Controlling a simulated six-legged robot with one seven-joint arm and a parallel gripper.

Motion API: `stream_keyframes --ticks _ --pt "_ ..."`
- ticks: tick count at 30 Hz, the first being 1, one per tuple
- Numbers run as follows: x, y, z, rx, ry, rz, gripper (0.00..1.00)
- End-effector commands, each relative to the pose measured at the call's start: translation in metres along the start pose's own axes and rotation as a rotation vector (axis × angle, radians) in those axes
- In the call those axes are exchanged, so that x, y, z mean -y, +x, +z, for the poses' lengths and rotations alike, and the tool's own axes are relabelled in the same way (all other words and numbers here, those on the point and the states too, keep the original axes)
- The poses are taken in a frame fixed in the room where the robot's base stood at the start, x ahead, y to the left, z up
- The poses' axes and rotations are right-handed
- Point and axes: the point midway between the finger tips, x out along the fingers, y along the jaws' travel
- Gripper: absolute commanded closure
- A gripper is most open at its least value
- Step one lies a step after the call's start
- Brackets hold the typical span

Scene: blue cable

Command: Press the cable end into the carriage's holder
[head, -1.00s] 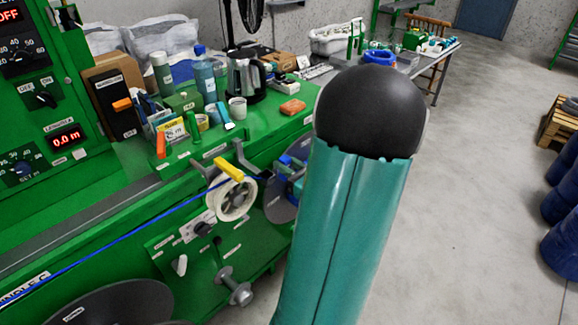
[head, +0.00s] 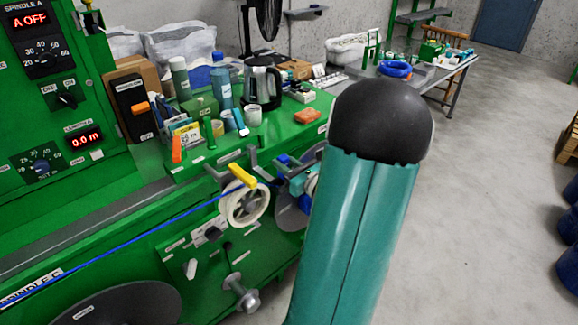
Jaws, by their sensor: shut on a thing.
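The blue cable (head: 130,242) runs taut from the lower left up to the white roller (head: 246,204) on the green machine's front. A yellow lever (head: 242,176) sits just above this roller, on what looks like the carriage. My gripper (head: 289,185) is just right of the roller, small and partly hidden behind my teal arm link. It is shut on the blue cable near its end. The cable end and the carriage's holder are too small or covered to make out, so I cannot tell whether they touch.
A dark disc (head: 290,215) is behind my gripper. A grey spindle (head: 243,294) sticks out below the roller.

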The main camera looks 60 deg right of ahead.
Motion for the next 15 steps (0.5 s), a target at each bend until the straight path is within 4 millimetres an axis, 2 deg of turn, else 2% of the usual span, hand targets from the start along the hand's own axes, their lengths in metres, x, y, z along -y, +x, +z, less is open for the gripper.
stream_keyframes --ticks 12,15 --pt "0.000 0.023 0.000 0.001 0.001 0.000 1.00" --pt "0.000 0.022 -0.006 0.000 0.003 0.000 1.00"
